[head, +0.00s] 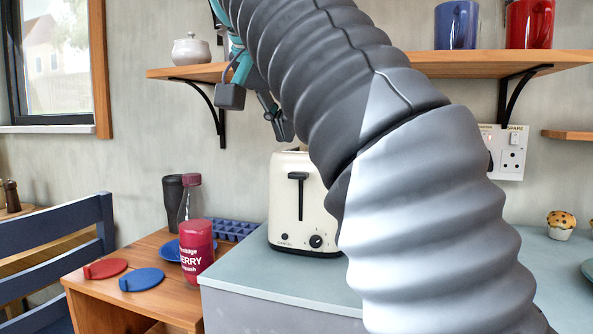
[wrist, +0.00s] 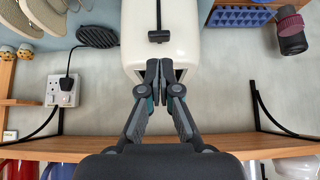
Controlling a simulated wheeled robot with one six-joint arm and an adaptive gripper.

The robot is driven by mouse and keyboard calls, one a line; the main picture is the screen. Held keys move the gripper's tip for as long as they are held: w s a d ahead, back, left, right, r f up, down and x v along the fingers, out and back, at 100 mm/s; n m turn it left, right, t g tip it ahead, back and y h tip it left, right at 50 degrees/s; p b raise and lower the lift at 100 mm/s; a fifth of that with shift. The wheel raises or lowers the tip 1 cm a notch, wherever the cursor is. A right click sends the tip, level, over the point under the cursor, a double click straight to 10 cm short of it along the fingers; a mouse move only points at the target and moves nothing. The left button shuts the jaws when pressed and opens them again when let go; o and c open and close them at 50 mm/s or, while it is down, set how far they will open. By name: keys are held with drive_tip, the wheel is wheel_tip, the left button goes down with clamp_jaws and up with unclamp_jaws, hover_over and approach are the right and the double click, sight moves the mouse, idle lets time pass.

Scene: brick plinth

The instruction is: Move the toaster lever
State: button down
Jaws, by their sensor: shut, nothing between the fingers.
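The cream toaster (head: 286,205) stands on the grey-topped counter, its right part hidden behind my arm in the head view. Its black lever (head: 298,176) is at the top of a vertical slot on the front face, above a dial. In the wrist view the lever (wrist: 159,36) shows as a dark bar on the toaster (wrist: 185,38). My gripper (wrist: 159,66) is shut and empty, its fingertips near the toaster's top edge and apart from the lever in the picture. In the head view my gripper (head: 283,130) shows just above the toaster, partly behind my arm.
A wooden shelf (head: 185,72) with a blue mug (head: 456,25) and a red mug (head: 529,24) runs above. A squash bottle (head: 197,250), dark tumbler (head: 173,200) and blue ice tray (head: 232,229) stand left of the toaster. A muffin (head: 560,225) sits at right.

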sight(298, 172)
drive_tip(key=shift+w+d+f, duration=0.1)
drive_tip(key=shift+d+f, duration=0.05)
drive_tip(key=shift+x, duration=3.3)
drive_tip(key=shift+f, duration=0.1)
wheel_tip(298, 172, down, 7)
drive_tip(key=b, duration=0.5)
drive_tip(key=shift+r, duration=0.2)
drive_tip(key=s, duration=0.2)
drive_tip(key=s+a+r, duration=0.1)
